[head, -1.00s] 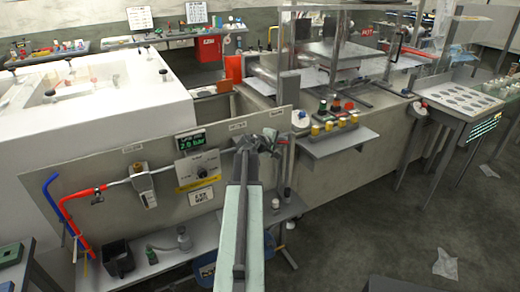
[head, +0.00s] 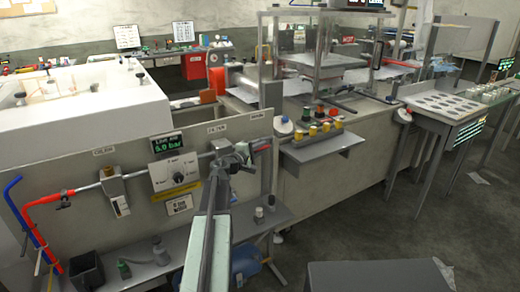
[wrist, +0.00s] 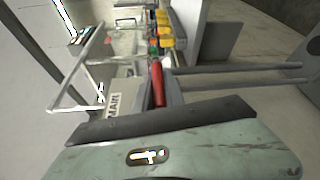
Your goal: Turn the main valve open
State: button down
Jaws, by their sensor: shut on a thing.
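The main valve sits at the right end of the air pipe on the grey panel (head: 85,215). In the head view my gripper (head: 238,156) is at this valve and covers most of it. In the wrist view the valve's red handle (wrist: 158,84) shows just beyond the dark edge of my gripper, beside the white MAIN label (wrist: 114,107). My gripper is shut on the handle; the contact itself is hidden. The pressure display (head: 166,145) is lit green and seems to read 6.0 bar.
A selector knob (head: 178,177) and a filter bowl (head: 115,190) are on the panel to the left. A shelf (head: 150,268) with small items runs below. A small ledge (head: 322,147) with yellow, red and green buttons stands to the right. Open floor lies at the right.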

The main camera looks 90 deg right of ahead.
jog(key=shift+w+d, duration=0.1)
jog(key=shift+d, duration=0.05)
jog(key=c, duration=1.4)
grip_release()
jog(key=v, duration=0.7)
jog(key=shift+a, duration=0.35)
jog(key=shift+w, duration=0.1)
